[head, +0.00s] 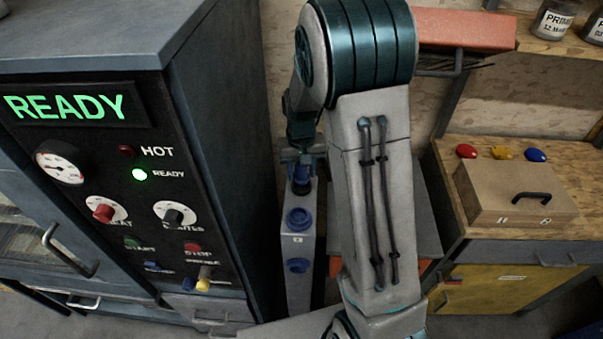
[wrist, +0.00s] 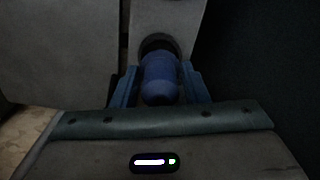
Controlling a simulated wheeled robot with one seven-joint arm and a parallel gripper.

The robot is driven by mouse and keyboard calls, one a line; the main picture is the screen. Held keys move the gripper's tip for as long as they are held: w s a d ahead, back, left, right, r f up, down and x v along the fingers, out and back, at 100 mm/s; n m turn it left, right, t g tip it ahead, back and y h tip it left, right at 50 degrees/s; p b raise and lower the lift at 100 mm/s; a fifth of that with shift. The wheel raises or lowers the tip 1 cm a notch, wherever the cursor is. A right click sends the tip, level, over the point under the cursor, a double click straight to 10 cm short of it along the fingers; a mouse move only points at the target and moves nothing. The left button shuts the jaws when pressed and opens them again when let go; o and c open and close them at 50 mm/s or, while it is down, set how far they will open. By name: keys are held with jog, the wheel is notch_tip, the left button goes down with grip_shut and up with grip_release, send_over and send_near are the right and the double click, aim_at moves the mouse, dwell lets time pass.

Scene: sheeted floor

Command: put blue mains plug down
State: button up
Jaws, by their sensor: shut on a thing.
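The blue mains plug (wrist: 160,80) is between the two blue fingers of my gripper (wrist: 159,74) in the wrist view. My gripper is shut on it. The plug's far end is at a dark round opening (wrist: 158,42) in a grey face; I cannot tell whether it sits inside. In the head view my gripper (head: 303,160) is at the top of a narrow grey post (head: 298,243), and a dark blue part of the plug (head: 301,178) shows just below the fingers. Two blue round sockets, an upper (head: 298,218) and a lower (head: 297,265), are on the post below.
A tall dark oven cabinet (head: 225,150) with a lit READY display stands close on the left of the post. On the right, a wooden bench (head: 450,170) carries a brown box (head: 515,195) and several coloured knobs. A red metal piece (head: 465,30) is above.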

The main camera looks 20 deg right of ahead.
jog(key=shift+f, duration=1.2)
jog(key=shift+f, duration=0.1)
jog(key=shift+f, duration=0.15)
jog(key=o, duration=1.1)
jog(key=shift+o, duration=0.2)
